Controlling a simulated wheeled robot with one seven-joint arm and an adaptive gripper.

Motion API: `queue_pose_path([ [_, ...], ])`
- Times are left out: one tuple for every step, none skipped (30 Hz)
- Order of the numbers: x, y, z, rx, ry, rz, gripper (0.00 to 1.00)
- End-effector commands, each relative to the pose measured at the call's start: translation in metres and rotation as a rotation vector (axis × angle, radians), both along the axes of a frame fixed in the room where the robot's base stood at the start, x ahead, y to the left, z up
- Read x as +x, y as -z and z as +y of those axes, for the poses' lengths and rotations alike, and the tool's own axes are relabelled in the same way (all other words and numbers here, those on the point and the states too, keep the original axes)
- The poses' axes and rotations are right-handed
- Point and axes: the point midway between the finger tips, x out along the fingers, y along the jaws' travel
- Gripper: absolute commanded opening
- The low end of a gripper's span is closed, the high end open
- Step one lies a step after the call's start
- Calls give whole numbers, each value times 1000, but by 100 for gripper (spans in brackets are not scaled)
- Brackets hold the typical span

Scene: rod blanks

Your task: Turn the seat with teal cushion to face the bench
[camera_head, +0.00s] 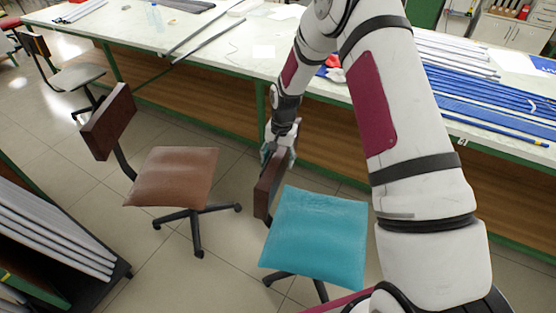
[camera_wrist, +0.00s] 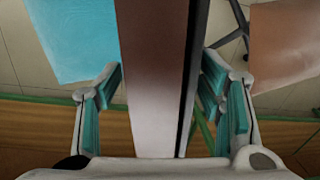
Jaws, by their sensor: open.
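The seat with the teal cushion (camera_head: 318,236) stands on the floor in front of the bench (camera_head: 236,52). Its brown backrest (camera_head: 268,184) is on the side nearer the bench, to the left of the cushion. My gripper (camera_head: 279,150) is at the top of this backrest. In the wrist view, my gripper (camera_wrist: 162,95) is open, with its teal-padded fingers on either side of the backrest (camera_wrist: 155,60). Gaps show between the pads and the backrest. The teal cushion (camera_wrist: 78,38) shows at the upper left there. The seat's base is partly hidden by the cushion and my arm.
A chair with a brown cushion (camera_head: 172,176) stands close on the left, and a chair with a pale seat (camera_head: 78,76) is farther back. A rack of rods (camera_head: 50,232) stands at the lower left. Blue rods (camera_head: 486,103) lie on the bench.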

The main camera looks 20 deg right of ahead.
Motion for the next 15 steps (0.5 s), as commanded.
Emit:
queue_pose_path([
  [0,5,1,1,0,1,62],
  [0,7,1,1,0,1,62],
  [0,9,1,0,0,0,62],
  [0,10,1,1,0,-1,62],
  [1,10,1,0,0,-1,62],
  [1,11,1,0,0,-1,62],
  [1,11,1,0,0,-1,62],
  [1,11,1,0,0,-1,62],
  [1,11,1,0,0,-1,62],
  [1,11,1,0,0,-1,62],
  [1,11,1,0,0,-1,62],
  [1,11,1,0,0,-1,62],
  [1,11,1,0,0,-1,62],
  [1,11,1,0,0,-1,57],
  [1,11,1,0,0,-1,48],
])
